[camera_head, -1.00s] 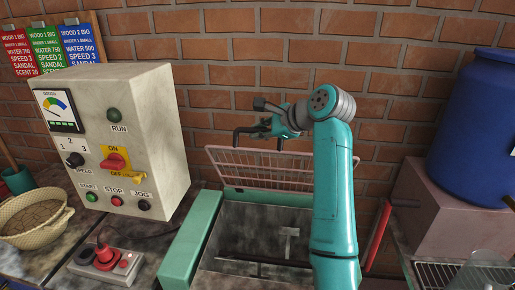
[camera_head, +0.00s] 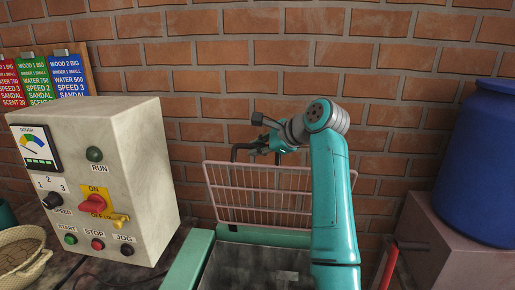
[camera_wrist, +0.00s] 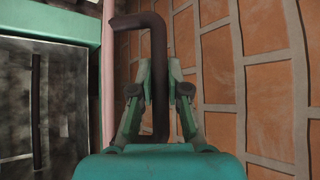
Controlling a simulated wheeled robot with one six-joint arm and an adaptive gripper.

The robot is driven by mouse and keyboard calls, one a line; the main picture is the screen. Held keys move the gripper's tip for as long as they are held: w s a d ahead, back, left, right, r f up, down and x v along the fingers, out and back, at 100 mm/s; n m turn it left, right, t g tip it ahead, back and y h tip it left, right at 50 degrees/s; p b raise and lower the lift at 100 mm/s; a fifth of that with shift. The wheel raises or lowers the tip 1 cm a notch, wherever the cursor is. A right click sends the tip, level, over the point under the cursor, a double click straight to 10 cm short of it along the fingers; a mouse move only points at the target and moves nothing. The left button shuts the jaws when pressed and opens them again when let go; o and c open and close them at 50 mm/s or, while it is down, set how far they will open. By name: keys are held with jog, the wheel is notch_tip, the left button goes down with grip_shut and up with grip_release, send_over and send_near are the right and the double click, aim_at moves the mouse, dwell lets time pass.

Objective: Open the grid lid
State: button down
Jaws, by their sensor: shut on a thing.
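The grid lid (camera_head: 265,196) is a pink wire grid at the back of the green-edged open trough (camera_head: 255,265). It stands nearly upright in front of the brick wall. Its dark bent handle (camera_head: 236,150) sticks out at the top edge. My gripper (camera_wrist: 158,68) is shut on this handle (camera_wrist: 157,35) in the wrist view, with a finger on each side of it. In the head view my gripper (camera_head: 262,147) is at the lid's top edge, partly hidden by my wrist. My arm covers part of the lid's right side.
A control box (camera_head: 100,185) with dials and buttons stands left of the trough. A blue barrel (camera_head: 485,165) rests on a pinkish block (camera_head: 440,245) at the right. A woven basket (camera_head: 22,258) is at lower left. The brick wall (camera_head: 260,80) is close behind the lid.

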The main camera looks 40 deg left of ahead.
jog(key=c, duration=1.1)
grip_release()
jog(key=shift+c, duration=0.2)
jog(key=v, duration=1.2)
